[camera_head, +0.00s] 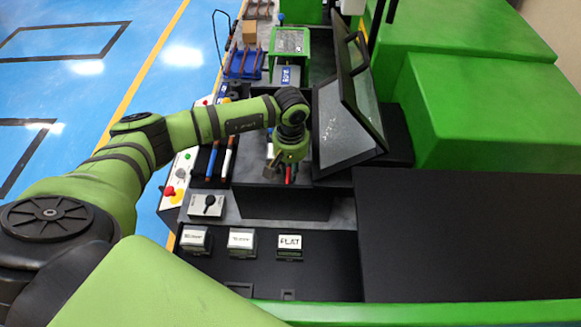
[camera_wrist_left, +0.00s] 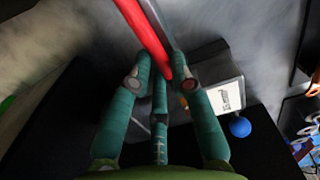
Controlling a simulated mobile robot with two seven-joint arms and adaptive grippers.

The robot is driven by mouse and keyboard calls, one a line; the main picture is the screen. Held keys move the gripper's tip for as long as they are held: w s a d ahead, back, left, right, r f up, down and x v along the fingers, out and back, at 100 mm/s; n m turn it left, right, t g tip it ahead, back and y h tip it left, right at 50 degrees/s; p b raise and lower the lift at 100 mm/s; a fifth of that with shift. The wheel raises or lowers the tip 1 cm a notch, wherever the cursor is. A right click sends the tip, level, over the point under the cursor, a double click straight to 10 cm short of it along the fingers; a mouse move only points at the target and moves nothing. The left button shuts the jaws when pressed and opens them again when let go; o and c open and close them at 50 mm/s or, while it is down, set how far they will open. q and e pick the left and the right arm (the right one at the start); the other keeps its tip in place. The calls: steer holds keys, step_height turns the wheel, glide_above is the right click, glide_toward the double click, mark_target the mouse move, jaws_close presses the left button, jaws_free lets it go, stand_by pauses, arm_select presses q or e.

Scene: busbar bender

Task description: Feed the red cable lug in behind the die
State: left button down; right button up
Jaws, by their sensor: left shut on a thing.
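My left gripper (camera_head: 287,172) reaches over the machine bed beside the tilted clear guard. It is shut on the red cable lug (camera_head: 292,174), which shows only as a small red bit below the fingers in the head view. In the left wrist view the green fingers (camera_wrist_left: 163,84) close around the near end of the long red lug (camera_wrist_left: 146,32), which points away over the grey surface. A grey metal edge runs along its right side. A grey block with a white label (camera_wrist_left: 229,96) stands just right of the fingers. I cannot tell which part is the die. My right gripper is not in view.
The tilted guard (camera_head: 345,128) stands close on the right of the gripper. A blue ball knob (camera_wrist_left: 240,127) sits near the labelled block. Pens or tools (camera_head: 228,157) lie left, by a control panel (camera_head: 181,172). Labelled bins, one marked FLAT (camera_head: 290,243), stand in front.

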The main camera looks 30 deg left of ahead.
arm_select(q)
steer(key=shift+f+b, duration=0.45)
steer(key=shift+f, duration=0.05)
